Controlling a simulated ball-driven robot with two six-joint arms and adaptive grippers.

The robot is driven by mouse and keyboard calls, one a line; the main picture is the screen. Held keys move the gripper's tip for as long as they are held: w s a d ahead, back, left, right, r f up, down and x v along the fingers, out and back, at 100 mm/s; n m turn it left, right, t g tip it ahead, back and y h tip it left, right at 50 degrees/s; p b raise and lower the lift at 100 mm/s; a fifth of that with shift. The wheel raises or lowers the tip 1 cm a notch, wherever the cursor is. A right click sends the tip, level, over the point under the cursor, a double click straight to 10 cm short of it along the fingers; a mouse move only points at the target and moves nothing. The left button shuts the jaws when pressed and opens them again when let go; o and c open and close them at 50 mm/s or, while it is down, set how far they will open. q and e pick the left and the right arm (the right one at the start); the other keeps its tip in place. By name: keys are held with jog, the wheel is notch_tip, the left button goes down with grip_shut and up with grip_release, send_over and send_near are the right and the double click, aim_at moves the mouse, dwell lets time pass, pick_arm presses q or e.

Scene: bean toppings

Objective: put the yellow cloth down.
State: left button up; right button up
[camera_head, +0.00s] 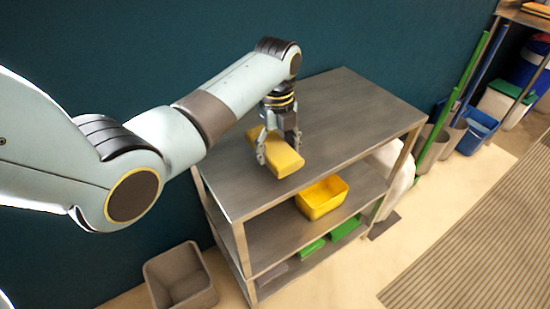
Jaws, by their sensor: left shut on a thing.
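The yellow cloth (279,158) is a folded, block-like yellow piece at the top of a grey metal shelf cart (345,115). My left gripper (277,150) comes down from above and is shut on the cloth, with a finger on each side of it. The cloth is at or just above the cart's top surface; I cannot tell whether it touches. My right gripper is not in view.
A yellow bin (322,197) sits on the middle shelf, and green items (345,228) lie on the lower shelf. A grey bin (180,278) stands on the floor at left. Buckets and a blue bin (476,130) stand at right. The cart top's far right is clear.

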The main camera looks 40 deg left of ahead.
aim_at(275, 147)
pick_arm(q)
jog(key=shift+a+f, duration=0.1)
jog(key=shift+f, duration=2)
jog(key=shift+s, duration=0.1)
jog(key=o, duration=1.2)
jog(key=shift+f, duration=0.15)
notch_tip(275, 147, up, 12)
jog(key=shift+r+p, duration=0.15)
jog(key=shift+p, duration=0.25)
